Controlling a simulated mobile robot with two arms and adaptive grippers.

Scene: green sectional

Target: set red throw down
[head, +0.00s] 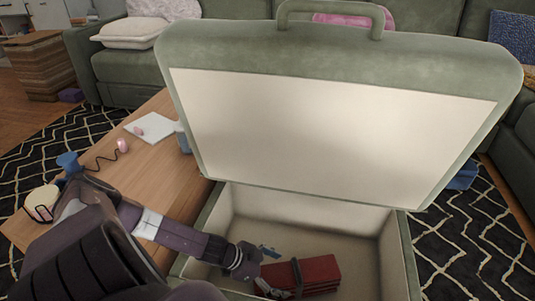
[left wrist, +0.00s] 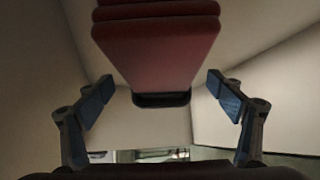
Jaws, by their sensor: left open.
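The red throw (head: 318,272) is a folded red bundle with a dark band, lying on the floor of the open green suitcase (head: 402,255). My left gripper (head: 270,270) reaches down into the case from the left, at the throw's left end. In the left wrist view the throw (left wrist: 158,50) shows at the top middle. The blue-padded fingers of my left gripper (left wrist: 160,87) are spread wide, one on each side of it, with visible gaps and no contact. My right gripper is not in view.
The suitcase lid (head: 330,125) stands raised behind the throw. A wooden table (head: 165,105) with a white sheet (head: 150,127) and small items is left of the case. Green sofas (head: 130,68) stand behind. The case floor right of the throw is clear.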

